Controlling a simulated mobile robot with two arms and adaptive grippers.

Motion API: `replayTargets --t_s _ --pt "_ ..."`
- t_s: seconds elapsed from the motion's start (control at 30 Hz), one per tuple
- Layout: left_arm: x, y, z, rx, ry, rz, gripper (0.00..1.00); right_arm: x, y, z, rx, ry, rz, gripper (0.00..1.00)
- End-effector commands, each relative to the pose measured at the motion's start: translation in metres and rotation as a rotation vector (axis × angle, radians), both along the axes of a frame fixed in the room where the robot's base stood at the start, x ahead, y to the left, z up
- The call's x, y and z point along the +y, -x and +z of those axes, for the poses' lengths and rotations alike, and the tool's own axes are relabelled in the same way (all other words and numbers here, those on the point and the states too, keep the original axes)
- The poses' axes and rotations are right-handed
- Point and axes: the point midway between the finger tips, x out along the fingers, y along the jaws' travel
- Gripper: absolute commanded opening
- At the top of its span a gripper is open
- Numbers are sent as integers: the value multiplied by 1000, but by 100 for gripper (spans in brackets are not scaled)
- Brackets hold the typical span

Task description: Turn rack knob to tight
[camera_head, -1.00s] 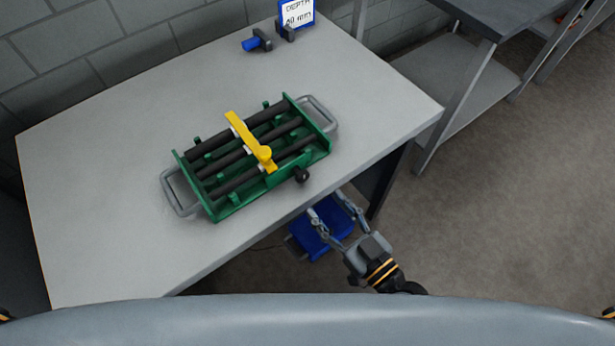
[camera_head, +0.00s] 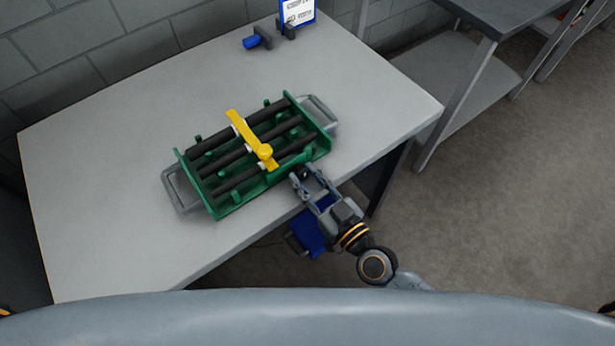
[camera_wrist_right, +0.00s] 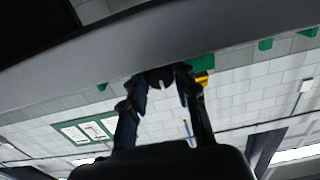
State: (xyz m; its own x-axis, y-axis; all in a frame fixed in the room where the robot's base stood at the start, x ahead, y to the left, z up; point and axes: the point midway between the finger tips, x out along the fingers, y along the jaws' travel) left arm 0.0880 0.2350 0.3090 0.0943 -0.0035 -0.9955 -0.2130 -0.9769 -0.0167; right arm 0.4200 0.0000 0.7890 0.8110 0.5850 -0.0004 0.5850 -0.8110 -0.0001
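The green rack (camera_head: 226,209) with dark rods and a yellow bar (camera_head: 247,135) across them lies on the light table. Its small black knob (camera_head: 304,173) is on the front side near the right end, partly hidden by my right gripper (camera_head: 303,179). In the right wrist view the dark knob (camera_wrist_right: 159,79) with a pale mark lies between the two fingertips of my right gripper (camera_wrist_right: 160,84). The fingers are close on both sides of it; whether both touch it I cannot tell. My left gripper is not in view.
Grey handles (camera_head: 180,192) stick out at both rack ends. A blue and black tool (camera_head: 257,40) and a blue-framed sign (camera_head: 298,12) stand at the table's back. A blue object (camera_head: 309,236) is below the front edge. The table's left part is clear.

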Motion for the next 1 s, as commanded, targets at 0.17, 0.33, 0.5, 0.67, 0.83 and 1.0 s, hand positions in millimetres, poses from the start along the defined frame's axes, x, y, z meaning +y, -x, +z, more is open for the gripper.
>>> replayTargets --t_s 0.17,0.33,0.5,0.67,0.83,1.0 --pt "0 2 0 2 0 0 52 0 0 0 1 -1 0 0" --pt "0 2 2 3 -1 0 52 0 0 1 36 -49 0 0" --pt "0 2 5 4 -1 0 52 0 0 1 129 -178 0 0" --pt "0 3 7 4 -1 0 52 0 0 1 220 -305 -1 0" --pt "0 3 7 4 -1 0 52 0 0 0 278 -387 0 0" --pt "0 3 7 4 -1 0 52 0 0 0 291 -405 0 0"
